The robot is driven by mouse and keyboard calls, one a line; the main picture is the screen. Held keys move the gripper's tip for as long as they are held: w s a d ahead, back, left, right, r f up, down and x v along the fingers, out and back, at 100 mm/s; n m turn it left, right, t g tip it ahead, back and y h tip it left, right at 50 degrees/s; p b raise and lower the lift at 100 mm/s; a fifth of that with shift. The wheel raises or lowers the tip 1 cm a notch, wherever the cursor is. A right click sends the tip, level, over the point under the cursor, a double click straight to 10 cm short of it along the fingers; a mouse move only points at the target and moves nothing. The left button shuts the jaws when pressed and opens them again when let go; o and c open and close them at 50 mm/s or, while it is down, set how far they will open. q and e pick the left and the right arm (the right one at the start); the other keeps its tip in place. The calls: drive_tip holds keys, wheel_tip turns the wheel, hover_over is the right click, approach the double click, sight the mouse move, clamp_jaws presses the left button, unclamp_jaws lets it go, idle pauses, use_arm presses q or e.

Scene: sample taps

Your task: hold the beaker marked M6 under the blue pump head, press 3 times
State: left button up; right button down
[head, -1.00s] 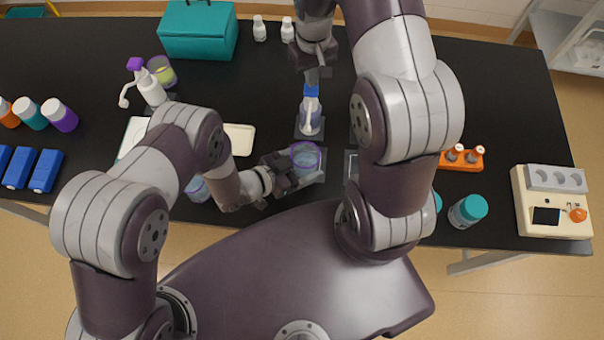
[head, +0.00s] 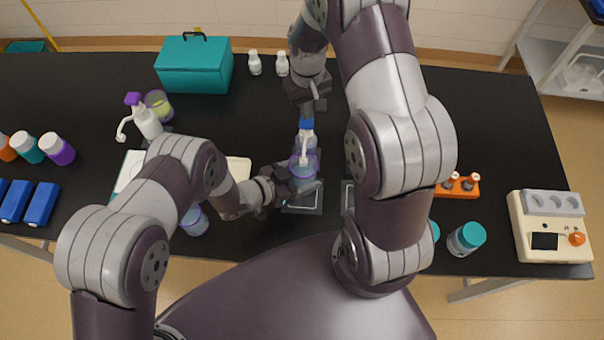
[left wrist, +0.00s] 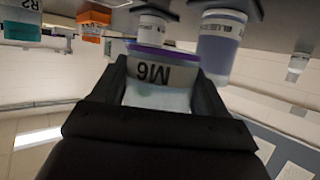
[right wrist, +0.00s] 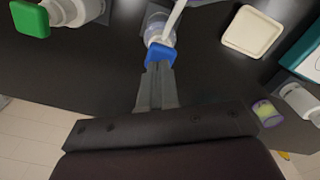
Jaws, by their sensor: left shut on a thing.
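The beaker marked M6 (left wrist: 153,75), clear with a purple rim, is held in my left gripper (left wrist: 150,95). In the head view the beaker (head: 304,170) is beside the blue pump bottle (head: 307,140), with the spout over its mouth. My left gripper (head: 288,182) is shut on its side. The blue pump head (head: 306,124) also shows in the right wrist view (right wrist: 160,53). My right gripper (head: 306,104) is just above and behind the pump head, its fingers (right wrist: 157,85) together and empty. I cannot tell whether they touch it.
A grey square pad (head: 302,207) lies in front of the beaker. A purple pump bottle (head: 147,122) and a yellowish beaker (head: 157,103) stand left. A green pump head (right wrist: 30,20) shows in the right wrist view. An orange rack (head: 458,186) and a cream device (head: 548,228) are right.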

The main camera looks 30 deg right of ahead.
drive_tip(key=shift+f, duration=0.25)
drive_tip(key=shift+f, duration=1)
drive_tip(key=shift+r, duration=1.2)
drive_tip(key=shift+f, duration=0.25)
drive_tip(key=shift+f, duration=0.95)
drive_tip(key=shift+r, duration=1.2)
